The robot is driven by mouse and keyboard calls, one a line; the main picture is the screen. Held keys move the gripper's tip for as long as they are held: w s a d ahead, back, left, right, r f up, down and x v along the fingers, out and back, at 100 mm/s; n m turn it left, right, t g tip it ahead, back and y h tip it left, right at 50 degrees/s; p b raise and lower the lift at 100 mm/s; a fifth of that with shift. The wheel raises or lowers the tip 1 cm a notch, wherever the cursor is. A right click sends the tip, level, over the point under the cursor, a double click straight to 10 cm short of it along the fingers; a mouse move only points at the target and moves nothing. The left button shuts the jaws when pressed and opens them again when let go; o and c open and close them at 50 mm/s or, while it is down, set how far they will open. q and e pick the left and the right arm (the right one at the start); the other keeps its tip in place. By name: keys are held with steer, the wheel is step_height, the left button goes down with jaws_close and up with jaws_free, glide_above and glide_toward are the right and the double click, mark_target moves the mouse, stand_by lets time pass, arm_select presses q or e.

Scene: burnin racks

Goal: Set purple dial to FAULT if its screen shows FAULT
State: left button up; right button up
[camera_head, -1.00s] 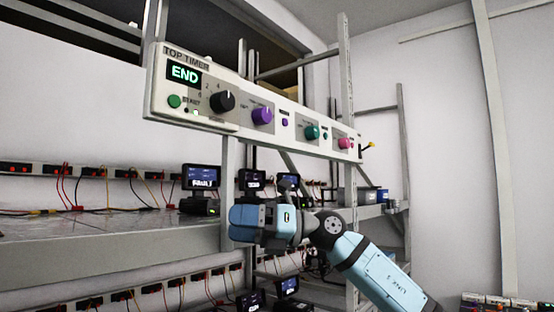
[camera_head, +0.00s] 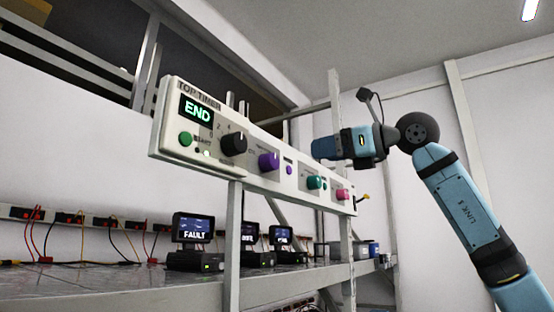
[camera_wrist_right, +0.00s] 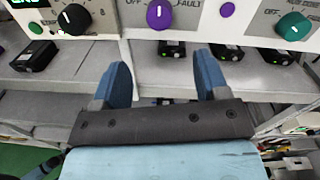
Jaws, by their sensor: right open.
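The purple dial (camera_head: 268,161) is on the long white control panel (camera_head: 222,165), right of a black dial. In the right wrist view the purple dial (camera_wrist_right: 160,14) has its white mark pointing up, between the labels OFF and FAULT. A screen on the shelf (camera_head: 194,229) reads FAULT; I cannot tell whether it belongs to the purple dial. My right gripper (camera_head: 318,148) is raised near the panel, right of the purple dial. In the right wrist view the right gripper (camera_wrist_right: 164,78) is open and empty, below the purple dial. My left gripper is not in view.
The panel also holds a timer display (camera_head: 197,112) reading END, a black dial (camera_head: 234,144), a teal dial (camera_head: 315,182) and a pink dial (camera_head: 342,194). More screens (camera_head: 280,234) stand on the shelf below. A rack post (camera_head: 233,250) rises beneath the panel.

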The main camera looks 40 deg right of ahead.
mark_target(275, 160)
steer(key=p+x, duration=0.2)
steer(key=x, duration=0.9)
steer(key=shift+w+a+f, duration=0.1)
steer(key=shift+w+a, duration=0.05)
steer(key=shift+w, duration=0.05)
steer(key=c, duration=0.9)
